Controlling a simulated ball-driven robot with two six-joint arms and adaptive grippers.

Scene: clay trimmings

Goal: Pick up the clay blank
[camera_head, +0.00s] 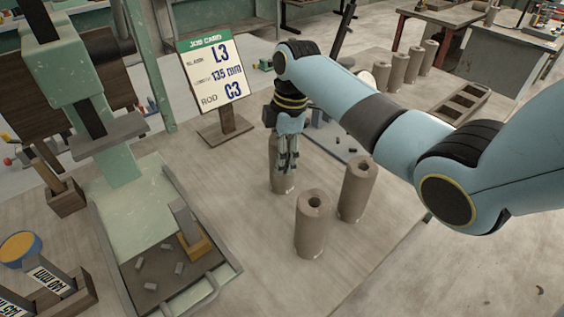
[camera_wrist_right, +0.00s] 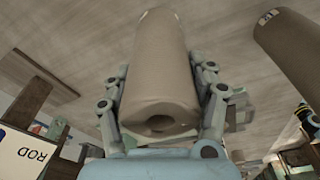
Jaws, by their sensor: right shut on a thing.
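A tan, cylindrical clay blank (camera_head: 281,184) stands upright below the job card's right side in the head view. My right gripper (camera_head: 289,164) points down over it and is shut on it. In the right wrist view the blank (camera_wrist_right: 158,50) runs between the two fingers, with the hole in its near end showing. The right gripper's fingers (camera_wrist_right: 161,88) lie along both its sides. I cannot tell whether its base touches the table. Two more blanks stand close by, one in front (camera_head: 311,230) and one to the right (camera_head: 356,190). My left gripper is not in view.
A job card (camera_head: 212,75) reading L3, 135 mm stands behind left. A green press-like machine (camera_head: 123,175) with a dark tray (camera_head: 140,277) of clay bits fills the left. An empty compartmented wooden box (camera_head: 462,103) and several blanks stand behind right. The front right table is clear.

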